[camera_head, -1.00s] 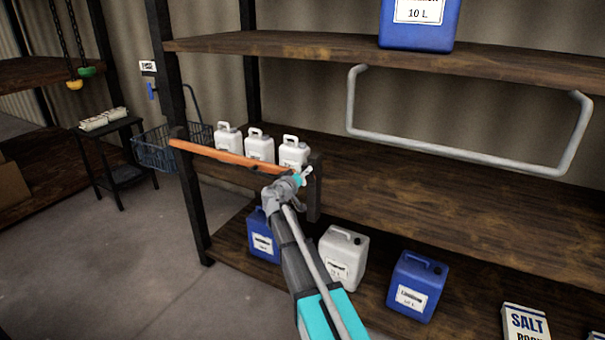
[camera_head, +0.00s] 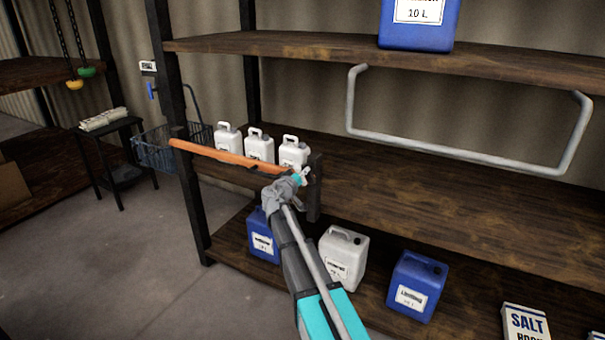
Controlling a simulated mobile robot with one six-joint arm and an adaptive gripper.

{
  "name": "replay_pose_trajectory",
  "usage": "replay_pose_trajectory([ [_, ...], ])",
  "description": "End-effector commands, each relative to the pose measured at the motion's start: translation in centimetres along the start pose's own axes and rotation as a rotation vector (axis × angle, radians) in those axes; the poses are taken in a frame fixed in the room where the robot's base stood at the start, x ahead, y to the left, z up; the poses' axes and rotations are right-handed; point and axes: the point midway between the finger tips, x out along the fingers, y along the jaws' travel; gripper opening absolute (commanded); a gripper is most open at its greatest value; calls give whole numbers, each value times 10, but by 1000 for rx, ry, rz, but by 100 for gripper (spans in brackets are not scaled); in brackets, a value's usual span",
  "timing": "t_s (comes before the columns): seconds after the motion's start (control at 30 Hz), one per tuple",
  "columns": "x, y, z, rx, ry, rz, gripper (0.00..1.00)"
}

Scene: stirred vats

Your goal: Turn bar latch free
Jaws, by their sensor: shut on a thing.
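An orange bar (camera_head: 225,155) runs across the front of the middle shelf, from the dark left upright to a short dark post (camera_head: 315,190) on the right. My gripper (camera_head: 304,175) is at the bar's right end, beside the short post. It is shut on the bar latch there. The latch is small and mostly hidden by my gripper and wrist, so its exact angle cannot be told. The bar lies across, in front of several white jugs (camera_head: 259,147).
Blue cans (camera_head: 415,285) and a white can (camera_head: 343,256) stand on the bottom shelf below my arm. A grey pipe rail (camera_head: 450,155) hangs over the clear middle shelf at right. A wire basket (camera_head: 160,148) stands left of the shelf.

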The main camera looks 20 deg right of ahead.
Motion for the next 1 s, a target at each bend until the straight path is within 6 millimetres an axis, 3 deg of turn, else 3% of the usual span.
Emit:
replay_pose_trajectory([
  [0.37,0,0,0,-254,0,-1,0],
  [1.0,0,0,0,-854,1,-1,0],
])
